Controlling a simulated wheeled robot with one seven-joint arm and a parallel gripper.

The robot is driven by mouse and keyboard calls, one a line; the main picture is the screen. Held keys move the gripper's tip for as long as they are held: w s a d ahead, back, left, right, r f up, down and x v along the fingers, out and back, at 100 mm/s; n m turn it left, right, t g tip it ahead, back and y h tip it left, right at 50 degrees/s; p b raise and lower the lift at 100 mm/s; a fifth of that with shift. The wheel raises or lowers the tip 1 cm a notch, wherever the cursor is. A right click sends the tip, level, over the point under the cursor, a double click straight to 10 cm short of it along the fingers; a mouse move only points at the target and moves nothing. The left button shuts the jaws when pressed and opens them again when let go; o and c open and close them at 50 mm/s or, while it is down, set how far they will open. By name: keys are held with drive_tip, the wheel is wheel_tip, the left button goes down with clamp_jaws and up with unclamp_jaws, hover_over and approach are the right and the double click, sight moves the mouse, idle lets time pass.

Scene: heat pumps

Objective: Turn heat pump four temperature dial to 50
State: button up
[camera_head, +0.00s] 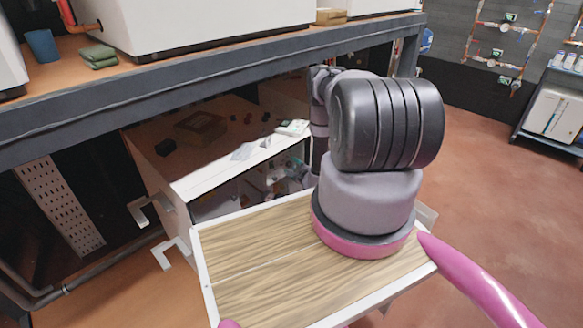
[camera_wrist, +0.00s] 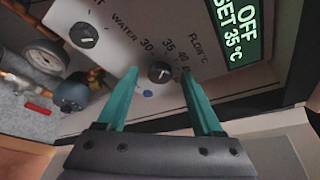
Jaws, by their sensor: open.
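A black round temperature dial (camera_wrist: 159,72) with a light pointer mark sits on a white heat pump panel (camera_wrist: 130,55) in the wrist view. Printed around it are 30, 35 and 40 and the words WATER and FLOW °C. Its exact setting is too small to tell. A green display (camera_wrist: 236,30) beside it reads OFF and SET 35°C. My gripper (camera_wrist: 160,74) is open, with one teal finger on each side of the dial. I cannot tell whether the fingers touch it. No unit number shows. The gripper is hidden in the head view.
A second black dial (camera_wrist: 84,36) is at the panel's upper left. A gauge (camera_wrist: 46,57) and a blue-capped fitting (camera_wrist: 72,92) are beside the panel. In the head view, a grey bench beam (camera_head: 200,75) crosses above a white-edged unit (camera_head: 225,175). Open floor (camera_head: 480,180) is at right.

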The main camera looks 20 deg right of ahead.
drive_tip(key=shift+c, duration=0.3)
clamp_jaws()
drive_tip(key=shift+m, duration=0.3)
drive_tip(key=m, duration=0.1)
drive_tip(key=m+g+y, duration=0.1)
drive_tip(key=m+y, duration=0.1)
drive_tip(key=shift+w+d+r+m+g, duration=0.1)
drive_tip(key=shift+d+r+m+g, duration=0.05)
drive_tip(key=shift+d+m+g, duration=0.2)
drive_tip(key=m+g+y, duration=0.1)
drive_tip(key=m+y, duration=0.1)
drive_tip(key=m, duration=0.1)
idle(0.5)
